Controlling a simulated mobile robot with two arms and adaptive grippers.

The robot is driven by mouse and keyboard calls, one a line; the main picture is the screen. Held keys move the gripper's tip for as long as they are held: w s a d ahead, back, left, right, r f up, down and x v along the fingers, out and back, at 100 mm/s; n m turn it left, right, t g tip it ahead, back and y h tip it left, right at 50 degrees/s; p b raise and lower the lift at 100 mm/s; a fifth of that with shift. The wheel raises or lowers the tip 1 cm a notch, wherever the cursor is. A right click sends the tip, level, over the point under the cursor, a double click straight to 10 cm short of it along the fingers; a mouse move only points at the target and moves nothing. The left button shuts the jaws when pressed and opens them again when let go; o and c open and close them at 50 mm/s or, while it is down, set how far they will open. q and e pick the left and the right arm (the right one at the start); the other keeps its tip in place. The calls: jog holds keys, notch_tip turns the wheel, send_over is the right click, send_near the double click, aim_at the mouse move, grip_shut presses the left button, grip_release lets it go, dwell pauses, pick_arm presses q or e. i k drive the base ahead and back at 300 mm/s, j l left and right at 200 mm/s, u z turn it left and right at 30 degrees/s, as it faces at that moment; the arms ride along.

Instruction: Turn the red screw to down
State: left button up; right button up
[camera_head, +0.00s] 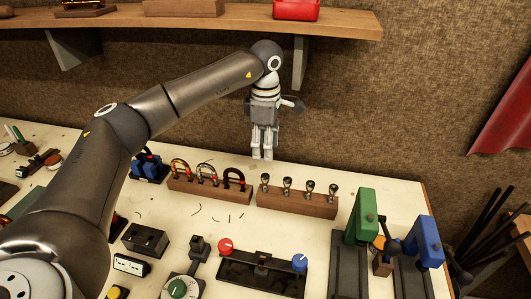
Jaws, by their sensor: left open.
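A round red knob (226,245), which looks like the red screw, sits at the left end of a black tray-like fixture (240,279) at the bench's front middle. A blue knob (299,262) sits at its right end. I cannot tell which way the red one is turned. My left gripper (262,154) is open and appears empty, pointing down over the back of the bench. It is behind and well apart from the red knob. My right gripper is not in view.
Wooden blocks holding horseshoe-shaped pieces (205,189) and several metal pegs (297,204) stand between my left gripper and the fixture. A green clamp (361,218) and a blue clamp (426,240) stand at right. A wooden shelf (200,27) overhangs the back.

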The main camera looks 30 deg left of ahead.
aim_at(225, 246)
jog(key=k, duration=2)
